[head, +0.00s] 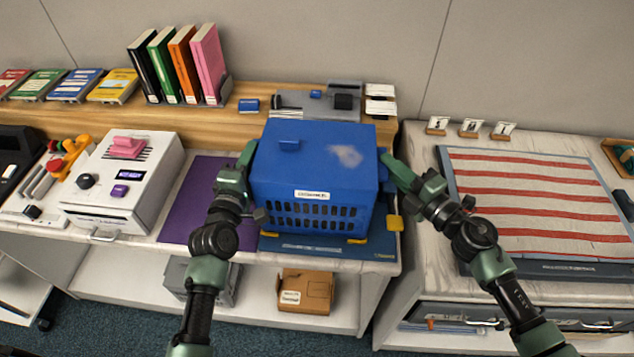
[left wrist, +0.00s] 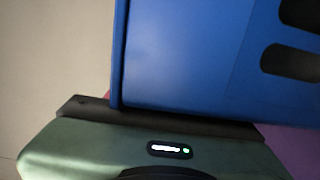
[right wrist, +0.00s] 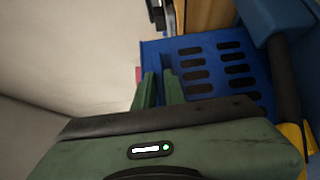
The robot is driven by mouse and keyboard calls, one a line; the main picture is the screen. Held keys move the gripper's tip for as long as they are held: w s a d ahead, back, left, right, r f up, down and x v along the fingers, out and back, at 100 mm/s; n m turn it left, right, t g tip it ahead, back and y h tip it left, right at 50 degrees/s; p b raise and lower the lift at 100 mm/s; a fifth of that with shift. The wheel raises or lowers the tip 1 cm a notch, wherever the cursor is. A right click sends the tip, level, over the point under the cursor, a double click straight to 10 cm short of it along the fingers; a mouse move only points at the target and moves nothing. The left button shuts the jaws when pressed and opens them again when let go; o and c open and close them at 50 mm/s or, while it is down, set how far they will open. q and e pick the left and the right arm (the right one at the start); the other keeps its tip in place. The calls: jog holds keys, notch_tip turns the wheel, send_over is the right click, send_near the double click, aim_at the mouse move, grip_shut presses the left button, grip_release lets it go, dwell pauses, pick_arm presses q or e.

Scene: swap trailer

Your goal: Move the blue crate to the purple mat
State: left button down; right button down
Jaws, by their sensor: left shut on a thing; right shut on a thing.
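The blue crate (head: 312,170), with a slotted front and a white label, is upright in the middle of the counter, over a blue mat (head: 330,247). I cannot tell whether it touches that mat. The purple mat (head: 190,208) lies flat just left of it, partly hidden by my left arm. My left gripper (head: 247,157) is shut on the crate's left side; the crate (left wrist: 180,55) fills much of the left wrist view. My right gripper (head: 392,167) is shut on its right side. The right wrist view shows its green fingers against the slotted crate (right wrist: 215,60).
A white machine (head: 125,180) with a pink knob stands left of the purple mat. A wooden shelf (head: 215,122) with upright books (head: 180,65) runs behind. A striped board (head: 535,200) lies on the right counter. A brown box (head: 305,290) sits on the shelf below.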

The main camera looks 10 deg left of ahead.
dwell(0.3)
pick_arm(q)
jog(key=shift+r+p, duration=0.85)
jog(key=shift+p, duration=0.05)
notch_tip(320, 180, up, 4)
jog(key=p, duration=0.3)
jog(key=shift+f, duration=0.25)
jog(key=shift+a, duration=0.1)
